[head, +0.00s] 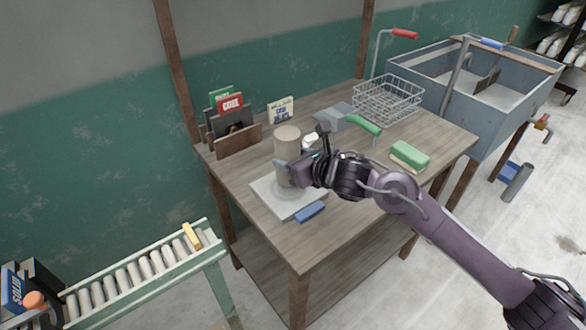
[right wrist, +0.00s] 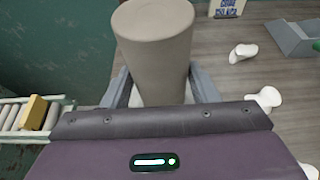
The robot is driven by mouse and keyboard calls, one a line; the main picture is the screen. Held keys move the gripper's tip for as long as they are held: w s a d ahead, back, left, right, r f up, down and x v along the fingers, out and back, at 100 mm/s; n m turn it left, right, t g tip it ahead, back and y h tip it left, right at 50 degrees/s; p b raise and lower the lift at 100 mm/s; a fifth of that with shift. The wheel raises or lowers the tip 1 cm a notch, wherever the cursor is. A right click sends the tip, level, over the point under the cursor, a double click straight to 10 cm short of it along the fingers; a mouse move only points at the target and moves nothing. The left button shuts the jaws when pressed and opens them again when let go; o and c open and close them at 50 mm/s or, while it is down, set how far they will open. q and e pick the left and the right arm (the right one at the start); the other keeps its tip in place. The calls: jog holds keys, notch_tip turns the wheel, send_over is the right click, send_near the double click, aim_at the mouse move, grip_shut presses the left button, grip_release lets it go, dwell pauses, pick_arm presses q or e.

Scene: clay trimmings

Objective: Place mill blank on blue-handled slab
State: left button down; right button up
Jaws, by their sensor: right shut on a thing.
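The mill blank, taken to be the beige-grey upright cylinder (head: 287,141), stands over the pale square slab (head: 268,198) with the blue handle (head: 310,212) at the table's front left. My right gripper (head: 287,174) is shut on its lower part. In the right wrist view the mill blank (right wrist: 155,60) rises between the two grey fingers of my right gripper (right wrist: 160,88). The gripper hides part of the blank's base, so I cannot tell whether it touches the slab or hovers just above. My left gripper is not in view.
On the wooden table (head: 250,160) are a card holder (head: 238,140), a wire basket (head: 387,98), a green-handled grey slab (head: 333,115) and a green block (head: 410,155). White pieces (right wrist: 243,52) lie right of the blank. A roller conveyor (head: 140,272) stands front left.

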jog(key=shift+f, duration=1.55)
jog(key=o, duration=1.4)
jog(key=shift+f, duration=0.1)
jog(key=b+v, duration=0.1)
jog(key=v, duration=1.1)
